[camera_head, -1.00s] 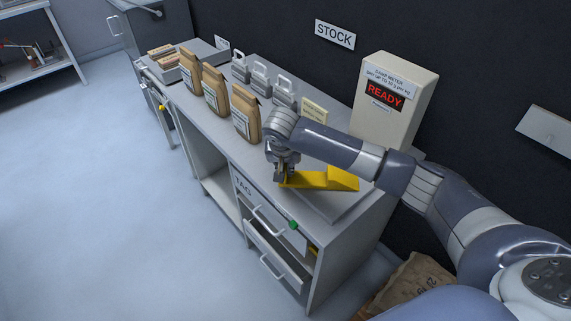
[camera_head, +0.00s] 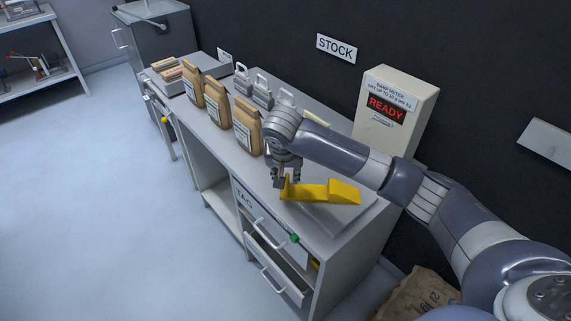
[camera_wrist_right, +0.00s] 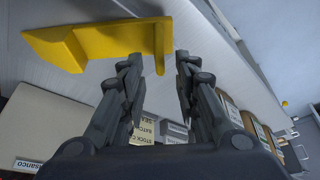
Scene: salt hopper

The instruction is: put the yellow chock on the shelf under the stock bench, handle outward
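The yellow chock (camera_head: 322,191) lies on the right part of the stock bench top (camera_head: 222,147), its upright handle end toward the left. It also shows in the wrist view (camera_wrist_right: 95,42). My right gripper (camera_head: 284,181) points down at that handle end. Its fingers (camera_wrist_right: 158,60) are spread in the wrist view, with yellow handle parts close to the fingertips; I cannot tell whether they touch. The shelf under the bench (camera_head: 222,207) shows in an open bay left of the drawers. My left gripper is not in view.
Paper bags (camera_head: 218,103) and grey weights with handles (camera_head: 262,90) stand on the bench behind the gripper. A drawer (camera_head: 272,268) at the bench front looks pulled out. The floor (camera_head: 110,210) in front is clear.

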